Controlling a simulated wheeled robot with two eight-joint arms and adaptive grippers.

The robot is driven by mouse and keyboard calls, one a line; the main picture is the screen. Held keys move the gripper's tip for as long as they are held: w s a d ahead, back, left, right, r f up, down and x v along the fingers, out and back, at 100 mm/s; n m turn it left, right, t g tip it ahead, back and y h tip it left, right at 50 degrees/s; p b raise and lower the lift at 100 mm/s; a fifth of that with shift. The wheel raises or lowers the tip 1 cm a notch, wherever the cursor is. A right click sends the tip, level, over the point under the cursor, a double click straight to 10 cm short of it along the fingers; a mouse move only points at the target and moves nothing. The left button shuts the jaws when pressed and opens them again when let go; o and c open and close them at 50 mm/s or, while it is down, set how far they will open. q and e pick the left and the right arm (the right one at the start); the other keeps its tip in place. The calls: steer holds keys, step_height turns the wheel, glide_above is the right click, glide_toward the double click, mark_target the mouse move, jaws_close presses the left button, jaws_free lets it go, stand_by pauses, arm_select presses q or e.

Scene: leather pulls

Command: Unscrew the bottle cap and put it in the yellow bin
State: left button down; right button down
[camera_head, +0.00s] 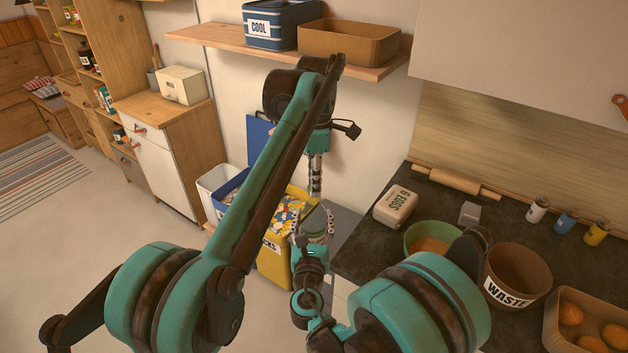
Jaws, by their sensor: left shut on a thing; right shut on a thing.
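The yellow bin (272,265) stands in the middle of the view, left of the dark counter, full of colourful caps; its label is partly covered. My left gripper (316,195) reaches down from above, right of the bin. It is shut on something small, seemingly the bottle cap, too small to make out. My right gripper (313,228) points up just below it, beside the bin's right edge. It is shut on what looks like the greenish bottle (315,222), mostly hidden by the fingers. The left fingertips are right above the bottle, and I cannot tell whether cap and bottle touch.
A blue bin (229,187) and a white bin (212,184) stand behind the yellow one. The counter holds a soda box (396,206), a green bowl (411,229), a brown waste bin (517,270) and several small canisters. A shelf (215,36) juts out above my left arm.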

arm_select(q)
steer(key=shift+s+d+n, duration=0.15)
steer(key=shift+d+n, duration=0.05)
steer(key=shift+n, duration=0.5)
steer(key=c, duration=1.3)
jaws_free()
steer(key=shift+o, duration=0.2)
steer(key=shift+a, duration=0.1)
